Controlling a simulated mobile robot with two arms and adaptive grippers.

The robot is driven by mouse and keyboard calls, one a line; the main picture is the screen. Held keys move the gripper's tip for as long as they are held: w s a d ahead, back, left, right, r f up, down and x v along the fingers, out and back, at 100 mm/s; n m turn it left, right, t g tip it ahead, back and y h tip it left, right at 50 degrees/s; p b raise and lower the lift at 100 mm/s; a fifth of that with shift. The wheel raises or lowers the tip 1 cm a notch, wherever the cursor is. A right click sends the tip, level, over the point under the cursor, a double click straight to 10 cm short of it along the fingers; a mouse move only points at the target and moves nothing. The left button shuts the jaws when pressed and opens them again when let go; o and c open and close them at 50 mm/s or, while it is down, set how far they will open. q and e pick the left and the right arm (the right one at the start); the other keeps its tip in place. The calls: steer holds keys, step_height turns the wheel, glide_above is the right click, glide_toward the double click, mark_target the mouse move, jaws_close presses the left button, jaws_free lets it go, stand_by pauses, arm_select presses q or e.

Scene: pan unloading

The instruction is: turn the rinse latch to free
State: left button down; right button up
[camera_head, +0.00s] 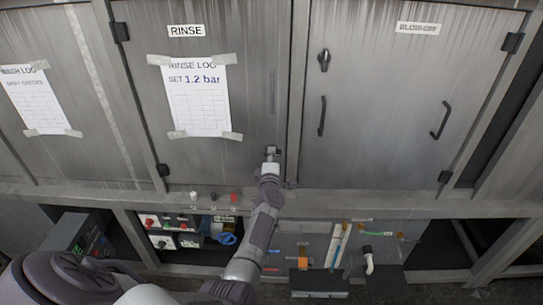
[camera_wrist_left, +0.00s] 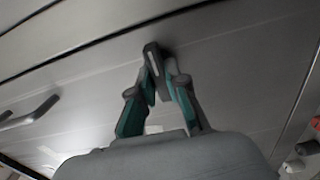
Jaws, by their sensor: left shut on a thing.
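The rinse door (camera_head: 245,85) is a grey metal panel under a RINSE label, and it looks closed. My left gripper (camera_head: 271,154) is at the lower right edge of this door, its arm reaching up from below. In the left wrist view, the left gripper's teal-padded fingers (camera_wrist_left: 157,88) close on the small dark rinse latch (camera_wrist_left: 152,57). The latch's end sticks out past the fingertips; the rest is hidden between them. I cannot tell from these views which setting the latch is at. My right gripper is not in view.
To the right, the blow-off door (camera_head: 385,85) has a dark latch (camera_head: 323,60) and black handles (camera_head: 440,120). A taped rinse log sheet (camera_head: 197,100) reads 1.2 bar. Small knobs (camera_head: 214,196) sit on the ledge below, above shelves with boxes and tools.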

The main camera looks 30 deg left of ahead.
arm_select(q)
steer(key=c, duration=1.2)
jaws_free()
steer(key=shift+o, duration=0.2)
